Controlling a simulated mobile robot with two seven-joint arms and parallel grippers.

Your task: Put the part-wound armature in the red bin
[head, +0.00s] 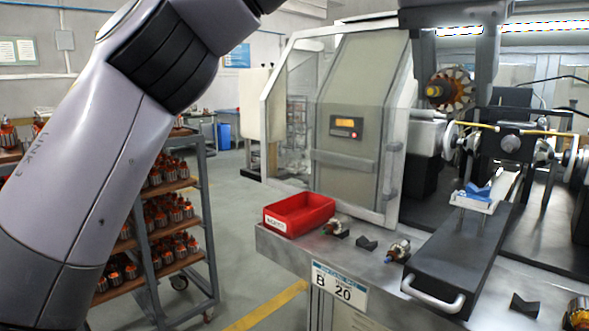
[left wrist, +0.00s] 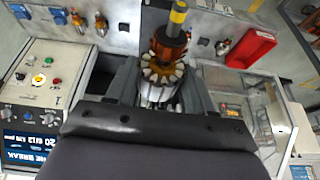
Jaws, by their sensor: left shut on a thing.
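My left gripper (head: 452,78) is at the upper right of the head view, high in front of the winding machine. It is shut on an armature (head: 447,92) with orange-copper windings, pale slots and a yellow-banded shaft. In the left wrist view the armature (left wrist: 163,68) sits between the two dark fingers of the gripper (left wrist: 160,92), its shaft pointing away from the camera. The red bin (head: 285,220), with a white label, stands on the left end of the steel bench, below and left of the gripper. The bin also shows in the left wrist view (left wrist: 262,45). My right gripper is out of view.
Small armatures (head: 398,250) and black V-blocks (head: 525,305) lie on the bench (head: 375,275). A black slide with a handle (head: 433,292) and the winding machine (head: 510,140) are at the right. A clear-panelled guard (head: 365,110) stands behind the bin. A trolley of armatures (head: 180,225) is at the left.

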